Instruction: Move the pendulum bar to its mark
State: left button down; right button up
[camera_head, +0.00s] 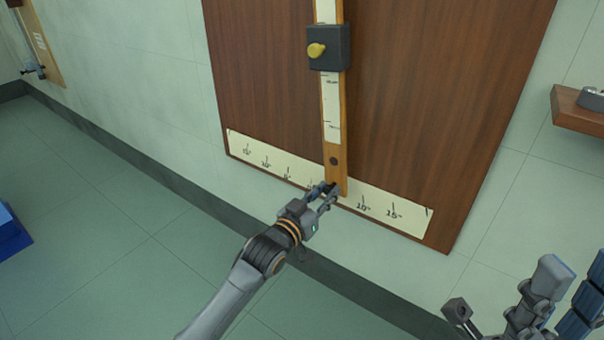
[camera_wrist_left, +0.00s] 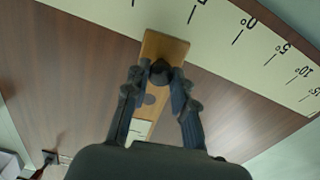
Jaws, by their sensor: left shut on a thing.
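The pendulum bar (camera_head: 333,152) is a long wooden strip with pale paper scales and a dark block with a yellow knob (camera_head: 316,50). It hangs slightly tilted in front of a brown board. Its lower end crosses a cream angle scale (camera_head: 413,216), between the 0 and 10° marks on the right side. My left gripper (camera_head: 329,189) is shut at the bar's lower end. In the left wrist view its fingertips close on a dark knob (camera_wrist_left: 160,68) on the bar (camera_wrist_left: 174,45). My right gripper (camera_head: 505,290) is open and empty at lower right, partly cut off. No distinct target mark shows.
The brown board (camera_head: 430,100) is on a pale tiled wall. A wooden shelf (camera_head: 578,112) with a grey item sticks out at right. A blue box (camera_head: 10,234) is on the green floor at left. The floor below the board is clear apart from my arm.

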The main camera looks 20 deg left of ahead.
pick_arm(q)
jog(key=shift+n, duration=0.4)
jog(key=d, duration=0.1)
jog(key=s+d+p, duration=0.1)
jog(key=d, duration=0.3)
jog(key=shift+s+r, duration=0.35)
jog(key=c, duration=1.1)
grip_release()
jog(key=shift+s+a, duration=0.1)
jog(key=shift+a, duration=0.05)
jog(key=v, duration=1.1)
jog(key=shift+s+a, duration=0.1)
jog(key=shift+s, duration=0.3)
